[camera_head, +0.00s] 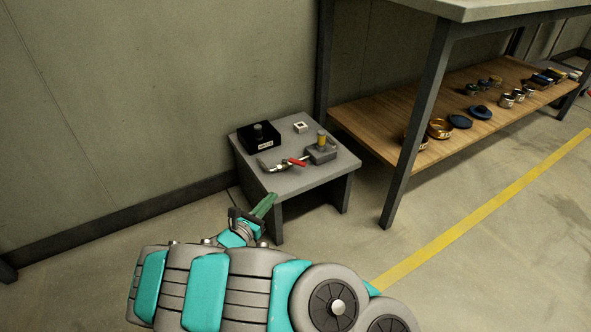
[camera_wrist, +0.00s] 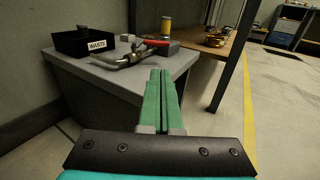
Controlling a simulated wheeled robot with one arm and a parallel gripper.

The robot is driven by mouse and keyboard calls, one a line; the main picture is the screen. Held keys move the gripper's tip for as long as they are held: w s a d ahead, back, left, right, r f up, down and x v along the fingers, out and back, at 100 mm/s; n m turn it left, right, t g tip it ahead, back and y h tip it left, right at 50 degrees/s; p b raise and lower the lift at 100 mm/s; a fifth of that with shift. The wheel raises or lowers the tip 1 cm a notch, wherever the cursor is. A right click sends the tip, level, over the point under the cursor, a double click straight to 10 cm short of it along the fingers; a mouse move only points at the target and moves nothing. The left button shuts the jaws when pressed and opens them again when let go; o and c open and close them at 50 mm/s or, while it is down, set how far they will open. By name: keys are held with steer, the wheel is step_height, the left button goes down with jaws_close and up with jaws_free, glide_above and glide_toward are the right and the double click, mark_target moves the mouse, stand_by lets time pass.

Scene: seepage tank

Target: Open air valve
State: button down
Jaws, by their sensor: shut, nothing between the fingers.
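The air valve (camera_head: 296,161) has a red lever handle and sits on top of a small grey stand (camera_head: 315,177). A metal pipe fitting (camera_head: 271,167) extends from its left side, and a grey block with a brass cylinder (camera_head: 321,147) stands at its right. In the wrist view the red handle (camera_wrist: 156,42) lies across the fitting, above the fingertips. My gripper (camera_head: 265,204) is shut and empty, with green fingers, in front of the stand's front edge. In the wrist view the closed fingers (camera_wrist: 161,88) point toward the stand. Whether they touch it cannot be told.
A black box (camera_head: 259,138) labelled WASTE in the wrist view and a small white square piece (camera_head: 300,127) are on the stand. A workbench leg (camera_head: 417,120) stands to the right. Its wooden lower shelf (camera_head: 375,112) holds several tins and lids. Open floor lies at front right.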

mark_target(298, 165)
steer(key=b+x, duration=0.1)
steer(key=x, duration=1.2)
steer(key=shift+w+d+r, duration=0.15)
steer(key=shift+w, duration=0.25)
steer(key=shift+w+d, duration=0.1)
steer(key=shift+d, duration=0.05)
